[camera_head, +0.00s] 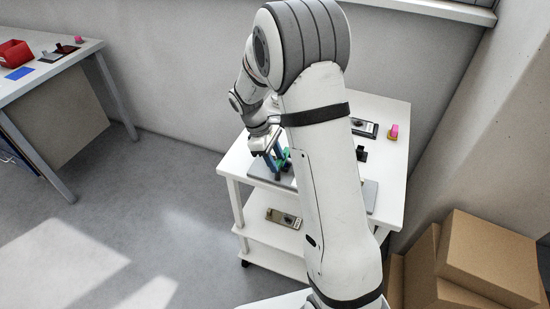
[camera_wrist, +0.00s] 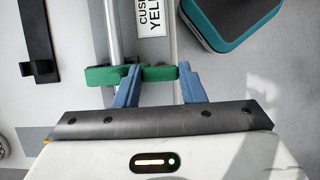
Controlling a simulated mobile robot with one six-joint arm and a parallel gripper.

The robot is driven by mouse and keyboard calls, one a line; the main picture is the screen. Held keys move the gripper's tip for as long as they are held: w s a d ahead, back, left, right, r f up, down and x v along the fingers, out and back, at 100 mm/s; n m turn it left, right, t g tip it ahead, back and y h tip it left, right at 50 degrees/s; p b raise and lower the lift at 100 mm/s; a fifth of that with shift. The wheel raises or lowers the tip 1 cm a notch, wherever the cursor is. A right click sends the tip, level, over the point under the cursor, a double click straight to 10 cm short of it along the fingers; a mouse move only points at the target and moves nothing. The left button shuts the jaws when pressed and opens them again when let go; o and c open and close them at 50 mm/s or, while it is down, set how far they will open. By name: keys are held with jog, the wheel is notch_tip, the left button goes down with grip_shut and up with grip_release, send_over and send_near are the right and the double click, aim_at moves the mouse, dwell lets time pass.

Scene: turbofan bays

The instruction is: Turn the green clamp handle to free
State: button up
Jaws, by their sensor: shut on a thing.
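The green clamp handle (camera_wrist: 158,73) is a short bar lying across the wrist view, by the foot of a grey metal rod. My gripper (camera_wrist: 160,82) has two blue fingers, shut on the handle with part of the bar between them. The bar's left end sticks out past the left finger. In the head view the green handle (camera_head: 284,158) shows beside my gripper (camera_head: 273,163), low over the cart top. My arm hides part of the cart there.
In the wrist view, a teal-edged dark block (camera_wrist: 235,22) and a black bracket (camera_wrist: 38,45) flank the handle. Cardboard boxes (camera_head: 490,255) stand right of the cart.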

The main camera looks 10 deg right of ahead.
jog(key=shift+w+m, duration=0.1)
jog(key=shift+m, duration=0.2)
jog(key=m, duration=0.1)
jog(key=m+y, duration=0.1)
jog(key=m, duration=0.1)
jog(key=shift+w+d+m+g, duration=0.1)
jog(key=shift+d+m+g, duration=0.05)
jog(key=shift+m+g, duration=0.2)
jog(key=m+y, duration=0.1)
jog(key=m, duration=0.1)
jog(key=m+g+y, duration=0.1)
jog(key=m, duration=0.1)
jog(key=shift+d+r+m, duration=0.1)
jog(key=shift+m, duration=0.15)
jog(key=m+y, duration=0.1)
jog(key=m, duration=0.3)
jog(key=shift+d+m+y, duration=0.15)
jog(key=shift+m+y, duration=0.15)
jog(key=shift+y, duration=0.1)
jog(key=shift+m+t+y+b, duration=0.45)
jog(key=shift+m+y, duration=0.35)
jog(key=shift+m, duration=1.4)
jog(key=o, duration=0.7)
